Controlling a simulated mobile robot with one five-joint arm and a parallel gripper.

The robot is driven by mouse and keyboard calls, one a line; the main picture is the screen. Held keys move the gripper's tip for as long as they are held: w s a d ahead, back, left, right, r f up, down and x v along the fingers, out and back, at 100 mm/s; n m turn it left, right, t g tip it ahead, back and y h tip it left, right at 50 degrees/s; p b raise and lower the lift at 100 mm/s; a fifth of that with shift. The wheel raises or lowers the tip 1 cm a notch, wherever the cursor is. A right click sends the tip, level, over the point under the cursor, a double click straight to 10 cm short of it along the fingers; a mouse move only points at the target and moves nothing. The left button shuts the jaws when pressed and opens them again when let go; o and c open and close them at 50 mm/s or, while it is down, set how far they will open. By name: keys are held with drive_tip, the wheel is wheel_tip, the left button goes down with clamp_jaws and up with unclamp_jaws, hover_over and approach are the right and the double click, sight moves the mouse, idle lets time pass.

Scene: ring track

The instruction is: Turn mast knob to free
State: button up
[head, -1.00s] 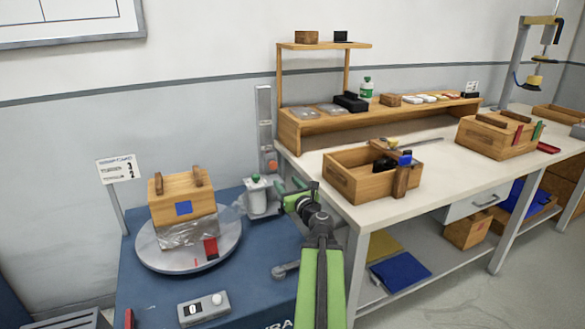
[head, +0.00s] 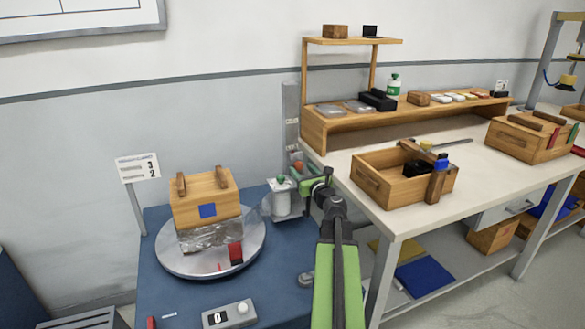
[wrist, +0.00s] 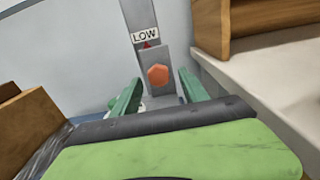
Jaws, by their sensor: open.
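The mast (head: 291,115) is a grey upright column at the back right of the blue cabinet. In the wrist view the mast (wrist: 138,15) carries a "LOW" label with a small red pointer under it. Its knob (wrist: 158,75) is an orange hexagon on a grey block below the label. The knob (head: 298,166) is small in the head view, just above my gripper (head: 305,180). In the wrist view my gripper (wrist: 159,80) is open, its green fingers to the left and right of the knob. I cannot tell whether they touch it.
A turntable (head: 170,262) with a foil-wrapped wooden box (head: 205,195) is left of the mast. A white canister (head: 281,198) stands close below the knob. The workbench (head: 345,195) with a wooden tote (head: 380,190) is close on the right.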

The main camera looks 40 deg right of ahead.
drive_tip(key=shift+w+d, duration=0.15)
drive_tip(key=shift+w, duration=0.25)
